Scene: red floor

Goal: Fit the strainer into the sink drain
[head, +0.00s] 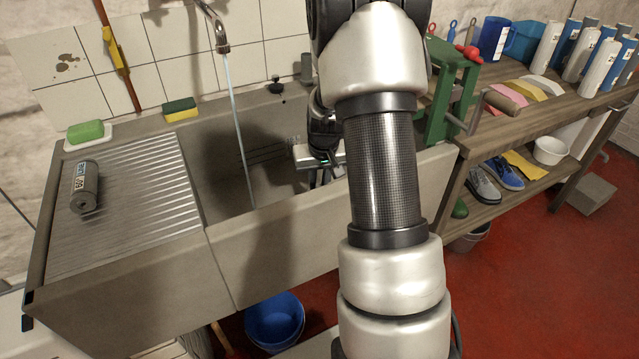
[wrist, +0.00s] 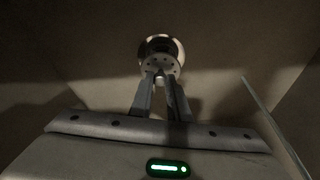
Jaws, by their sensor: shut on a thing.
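In the wrist view, my gripper (wrist: 162,84) is shut on the strainer (wrist: 163,66), a small pale metal disc with holes, gripped near its lower edge. Just beyond it is a round, pale-rimmed opening with a dark middle, which looks like the drain (wrist: 160,40). The strainer overlaps its near part; I cannot tell whether they touch. In the head view, my gripper (head: 318,172) is low inside the concrete sink (head: 210,150), partly hidden by my arm. The strainer and drain are hidden there.
Water (head: 237,120) runs from the tap (head: 221,35) into the sink, left of my gripper. A sponge (head: 181,109) and green soap (head: 86,131) sit along the back edge. A grey can (head: 84,188) lies on the ribbed drainboard. A green vise-like tool (head: 447,90) stands right of the sink.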

